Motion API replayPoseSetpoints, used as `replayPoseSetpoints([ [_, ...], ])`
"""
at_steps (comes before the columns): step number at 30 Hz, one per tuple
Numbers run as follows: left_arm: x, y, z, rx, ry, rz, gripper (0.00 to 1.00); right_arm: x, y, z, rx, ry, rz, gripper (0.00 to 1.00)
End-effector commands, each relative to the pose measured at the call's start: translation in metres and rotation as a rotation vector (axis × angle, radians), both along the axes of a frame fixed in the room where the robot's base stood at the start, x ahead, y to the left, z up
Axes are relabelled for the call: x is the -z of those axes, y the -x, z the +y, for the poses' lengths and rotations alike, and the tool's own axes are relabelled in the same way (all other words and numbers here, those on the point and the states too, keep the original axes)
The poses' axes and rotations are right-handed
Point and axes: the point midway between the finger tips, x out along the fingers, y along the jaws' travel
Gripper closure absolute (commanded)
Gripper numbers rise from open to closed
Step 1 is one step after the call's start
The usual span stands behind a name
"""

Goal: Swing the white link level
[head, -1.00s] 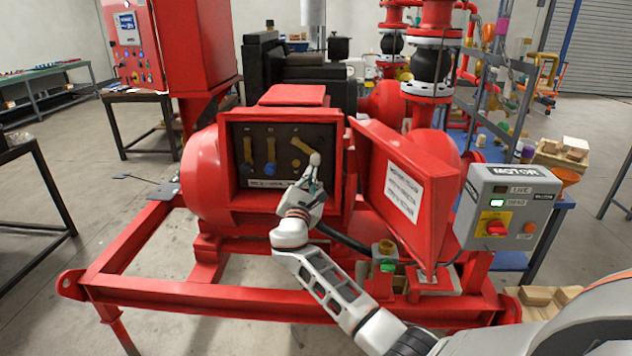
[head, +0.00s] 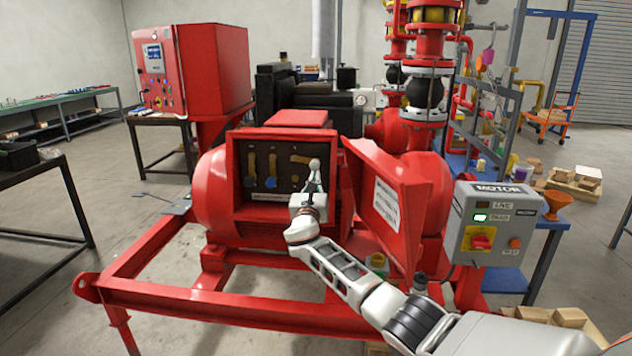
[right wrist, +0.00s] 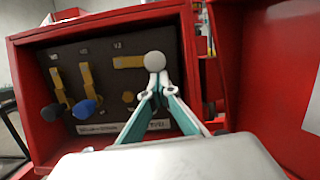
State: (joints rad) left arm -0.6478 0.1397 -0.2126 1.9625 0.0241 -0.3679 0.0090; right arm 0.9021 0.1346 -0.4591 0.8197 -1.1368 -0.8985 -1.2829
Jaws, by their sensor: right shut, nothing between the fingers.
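The white link is a yellow bar (right wrist: 129,62) with a white round knob (right wrist: 154,62) at its right end, on the dark panel (right wrist: 88,60) in the open red box. In the right wrist view the bar lies about level. In the head view the white knob (head: 314,164) shows above my right gripper (head: 312,184). My right gripper (right wrist: 157,88) is shut and empty, its teal fingers converging just below the knob; whether they touch it I cannot tell. My left gripper is not in view.
The box's red door (head: 387,197) stands open at the right. A grey motor control box (head: 497,225) stands right of my arm. Red frame rails (head: 215,306) run in front.

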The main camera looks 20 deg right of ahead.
Motion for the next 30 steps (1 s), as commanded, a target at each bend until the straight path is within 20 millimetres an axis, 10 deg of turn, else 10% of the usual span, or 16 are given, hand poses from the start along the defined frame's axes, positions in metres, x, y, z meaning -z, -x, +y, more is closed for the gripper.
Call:
replayPoseSetpoints([
  [30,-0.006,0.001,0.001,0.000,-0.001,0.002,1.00,-0.002,0.011,0.006,-0.001,-0.003,-0.003,1.00],
])
